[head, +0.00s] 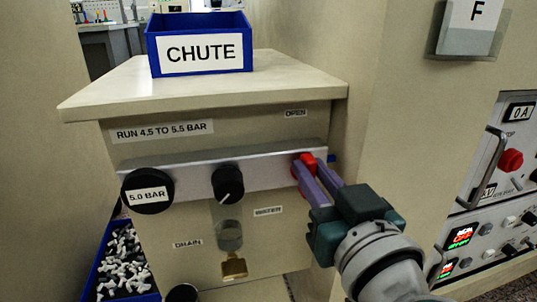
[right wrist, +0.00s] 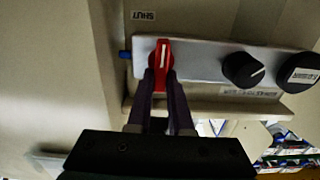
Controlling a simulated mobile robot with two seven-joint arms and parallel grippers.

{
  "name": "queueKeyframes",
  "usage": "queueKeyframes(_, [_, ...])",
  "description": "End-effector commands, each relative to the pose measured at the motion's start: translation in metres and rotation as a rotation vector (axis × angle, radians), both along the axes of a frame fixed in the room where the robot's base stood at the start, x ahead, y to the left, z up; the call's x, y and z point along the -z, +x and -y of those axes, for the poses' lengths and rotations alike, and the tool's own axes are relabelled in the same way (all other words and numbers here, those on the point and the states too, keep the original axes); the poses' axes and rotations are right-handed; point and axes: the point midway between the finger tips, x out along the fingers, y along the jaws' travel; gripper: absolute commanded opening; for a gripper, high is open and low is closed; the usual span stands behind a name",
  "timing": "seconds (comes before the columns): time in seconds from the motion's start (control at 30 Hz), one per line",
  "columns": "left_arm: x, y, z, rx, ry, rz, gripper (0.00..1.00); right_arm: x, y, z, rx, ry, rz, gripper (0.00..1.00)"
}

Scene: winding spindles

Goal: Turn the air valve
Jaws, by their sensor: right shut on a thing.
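The air valve's red handle (head: 308,161) is at the right end of a silver bar on the cabinet front in the head view. It also shows in the right wrist view (right wrist: 163,56), with a white line along it. My right gripper (head: 318,178) is shut on the red handle, one purple finger on each side. The fingers also show in the right wrist view (right wrist: 160,88), and they hide part of the handle. An OPEN label (head: 296,113) is above the valve in the head view. A SHUT label (right wrist: 143,16) shows in the right wrist view. My left gripper is not in view.
A black knob (head: 228,182) and a round 5.0 BAR gauge (head: 147,191) share the silver bar. A blue CHUTE bin (head: 200,45) stands on the cabinet top. A wall and a control panel (head: 490,190) are close on the right.

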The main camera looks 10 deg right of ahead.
Motion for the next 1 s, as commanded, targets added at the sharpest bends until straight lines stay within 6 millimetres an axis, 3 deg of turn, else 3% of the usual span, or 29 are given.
queueKeyframes(0.27, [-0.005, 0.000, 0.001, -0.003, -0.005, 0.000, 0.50, -0.001, 0.000, 0.002, 0.000, 0.141, -0.004, 0.00])
queueKeyframes(1.0, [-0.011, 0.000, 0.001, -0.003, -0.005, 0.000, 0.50, 0.005, 0.001, 0.011, -0.001, 0.832, -0.027, 0.00])
